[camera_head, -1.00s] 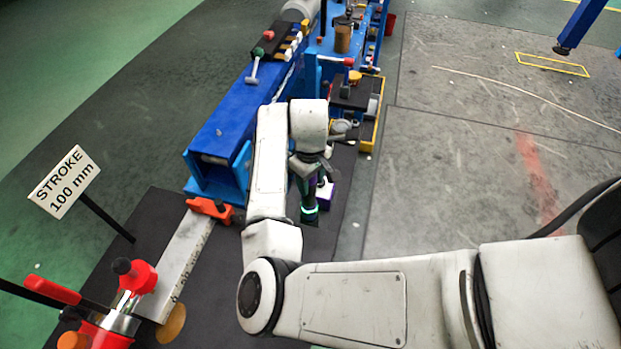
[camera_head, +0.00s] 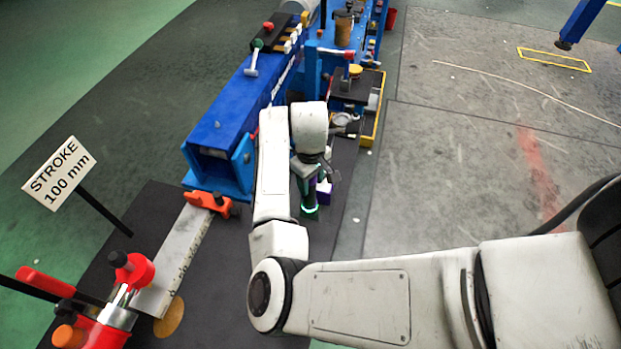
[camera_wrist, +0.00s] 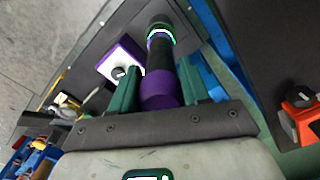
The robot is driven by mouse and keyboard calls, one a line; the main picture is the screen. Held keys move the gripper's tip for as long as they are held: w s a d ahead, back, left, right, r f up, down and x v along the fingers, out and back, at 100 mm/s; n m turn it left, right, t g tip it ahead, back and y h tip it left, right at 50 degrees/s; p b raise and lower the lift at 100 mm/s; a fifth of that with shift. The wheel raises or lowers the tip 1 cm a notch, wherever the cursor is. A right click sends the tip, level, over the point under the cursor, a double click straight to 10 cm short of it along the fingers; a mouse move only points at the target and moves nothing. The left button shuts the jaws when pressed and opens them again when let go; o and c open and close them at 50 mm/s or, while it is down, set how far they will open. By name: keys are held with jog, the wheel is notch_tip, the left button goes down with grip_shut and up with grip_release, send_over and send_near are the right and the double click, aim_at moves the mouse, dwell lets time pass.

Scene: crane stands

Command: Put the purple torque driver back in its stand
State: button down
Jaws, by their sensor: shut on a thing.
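The purple torque driver (camera_wrist: 160,85) has a purple end, a dark shaft and a bright green ring at its far end. My gripper (camera_wrist: 157,84), with green fingers, is shut on it by the purple part in the wrist view. In the head view the driver (camera_head: 309,194) hangs roughly upright below my gripper (camera_head: 311,168), ring end down, over the dark mat. A small white-topped block with purple sides (camera_wrist: 121,60) is beside the driver; it also shows in the head view (camera_head: 324,192). I cannot tell whether it is the stand. My arm hides part of this area.
A blue beam frame (camera_head: 222,130) runs along the left of my arm. An orange clamp (camera_head: 207,200) and a steel rule (camera_head: 178,255) lie nearer. A red-handled device (camera_head: 125,285) and a stroke sign (camera_head: 59,178) stand at left.

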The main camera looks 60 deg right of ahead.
jog(key=shift+c, duration=2.4)
grip_release()
jog(key=shift+f, duration=0.1)
notch_tip(320, 180, up, 5)
jog(key=p, duration=0.5)
notch_tip(320, 180, up, 11)
jog(key=shift+b, duration=0.45)
jog(key=shift+w, duration=0.1)
